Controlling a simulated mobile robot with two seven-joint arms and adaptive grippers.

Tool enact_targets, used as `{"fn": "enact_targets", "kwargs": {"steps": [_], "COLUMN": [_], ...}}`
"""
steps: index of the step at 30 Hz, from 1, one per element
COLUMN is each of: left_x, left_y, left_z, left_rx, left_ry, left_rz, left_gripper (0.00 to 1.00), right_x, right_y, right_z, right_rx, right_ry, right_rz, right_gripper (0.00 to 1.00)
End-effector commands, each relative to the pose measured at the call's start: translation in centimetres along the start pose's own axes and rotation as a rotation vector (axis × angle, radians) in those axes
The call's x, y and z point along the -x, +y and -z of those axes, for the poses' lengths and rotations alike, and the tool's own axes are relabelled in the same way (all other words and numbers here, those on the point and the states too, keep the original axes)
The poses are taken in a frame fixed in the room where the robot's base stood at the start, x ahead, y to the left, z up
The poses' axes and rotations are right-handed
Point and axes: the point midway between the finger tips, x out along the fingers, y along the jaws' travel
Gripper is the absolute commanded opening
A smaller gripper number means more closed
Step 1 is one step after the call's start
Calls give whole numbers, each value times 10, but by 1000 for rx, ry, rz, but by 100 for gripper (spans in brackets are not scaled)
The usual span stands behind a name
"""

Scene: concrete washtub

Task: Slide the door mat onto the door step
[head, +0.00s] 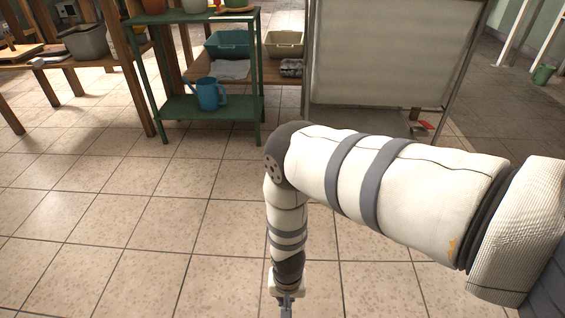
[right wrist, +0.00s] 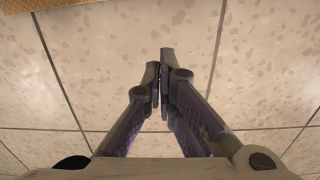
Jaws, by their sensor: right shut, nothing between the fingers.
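A strip of orange-brown, textured material (right wrist: 35,4) shows at the top left edge of the right wrist view. It may be a corner of the door mat; most of it is out of frame. My right gripper (right wrist: 161,80) is shut and empty, pointing over bare floor tiles, apart from that strip. In the head view the right gripper (head: 286,300) hangs low at the bottom edge, below my right arm. I cannot make out a door step in either view. My left gripper is in neither view.
A green metal shelf (head: 210,109) holds a blue watering can (head: 211,94). Behind it are a teal basin (head: 228,43) and a beige basin (head: 284,44). A large pale panel (head: 385,55) stands at the back. The tiled floor (head: 120,230) at left is clear.

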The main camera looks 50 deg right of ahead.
Motion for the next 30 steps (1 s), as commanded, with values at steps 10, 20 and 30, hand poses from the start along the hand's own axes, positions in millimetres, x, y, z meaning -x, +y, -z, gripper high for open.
{"fn": "enact_targets", "kwargs": {"steps": [10, 20, 30], "left_x": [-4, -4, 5], "left_y": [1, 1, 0], "left_z": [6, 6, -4], "left_rx": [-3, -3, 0], "left_ry": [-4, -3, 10], "left_rz": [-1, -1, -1], "left_gripper": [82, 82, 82], "right_x": [-14, -14, -11], "right_y": [0, 0, 0], "right_z": [-37, -40, -90], "right_rx": [0, 0, 2], "right_ry": [-1, 0, -3], "right_rz": [0, 1, 0], "right_gripper": [0, 0, 0]}}
